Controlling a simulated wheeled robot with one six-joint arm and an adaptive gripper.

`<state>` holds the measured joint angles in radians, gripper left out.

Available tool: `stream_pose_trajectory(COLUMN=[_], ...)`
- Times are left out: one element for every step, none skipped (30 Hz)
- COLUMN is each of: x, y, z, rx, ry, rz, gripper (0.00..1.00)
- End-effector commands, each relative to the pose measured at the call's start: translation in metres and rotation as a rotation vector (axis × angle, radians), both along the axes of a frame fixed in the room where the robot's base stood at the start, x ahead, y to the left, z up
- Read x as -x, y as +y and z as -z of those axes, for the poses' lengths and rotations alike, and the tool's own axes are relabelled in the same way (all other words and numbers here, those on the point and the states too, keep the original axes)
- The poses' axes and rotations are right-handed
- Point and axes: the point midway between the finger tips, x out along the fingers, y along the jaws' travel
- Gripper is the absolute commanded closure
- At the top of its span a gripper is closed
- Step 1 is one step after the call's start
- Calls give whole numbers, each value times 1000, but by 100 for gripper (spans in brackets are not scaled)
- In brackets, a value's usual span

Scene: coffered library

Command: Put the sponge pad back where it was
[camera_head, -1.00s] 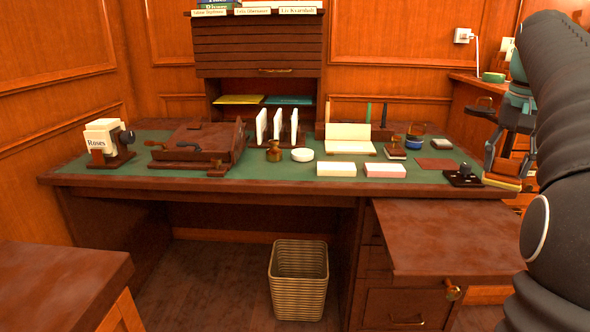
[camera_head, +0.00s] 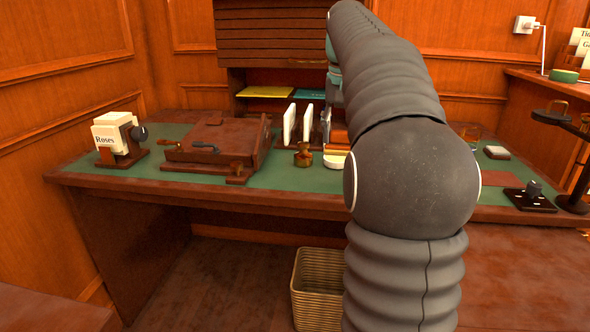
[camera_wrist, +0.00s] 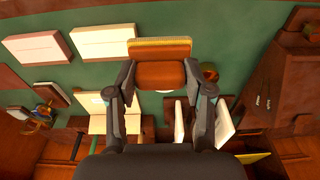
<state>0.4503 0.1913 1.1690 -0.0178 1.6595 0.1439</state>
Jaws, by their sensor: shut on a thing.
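In the wrist view my gripper (camera_wrist: 160,72) is shut on the sponge pad (camera_wrist: 160,50), an orange-brown block with a yellow layer along one edge. The pad is held between the two fingers over the green desk top; I cannot tell its height. A white round disc (camera_wrist: 165,91) shows partly behind the pad. In the head view my arm hides most of the gripper and the pad. The white disc (camera_head: 335,162) is partly visible there beside the arm.
Two pale blocks (camera_wrist: 103,41) (camera_wrist: 32,48) show in the wrist view. A black switch base (camera_head: 530,198) is at right.

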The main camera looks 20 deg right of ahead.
Motion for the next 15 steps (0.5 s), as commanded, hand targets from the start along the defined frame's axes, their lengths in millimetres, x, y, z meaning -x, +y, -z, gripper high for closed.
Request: stream_pose_trajectory(x=[-8,-12,-18,-22,-26,-31,-35,-38,-43,-45,-48,-51,-52,-54,-55], y=[10,16,22,27,31,37,41,45,50,53,55,58,60,61,63], z=[8,12,16,20,23,28,31,34,38,41,43,45,47,48,49], rx=[0,-1,-1,0,0,0,0,0,0,0,0,0,0,0,1], ry=[2,3,3,2,2,2,2,2,2,2,2,2,1,1,0], rz=[-8,-9,-11,-11,-11,-12,-11,-11,-10,-9,-9,-8,-7,-6,-5], gripper=[76,76,76,76,76,76,76,76,76,76,76,76,76,76,76])
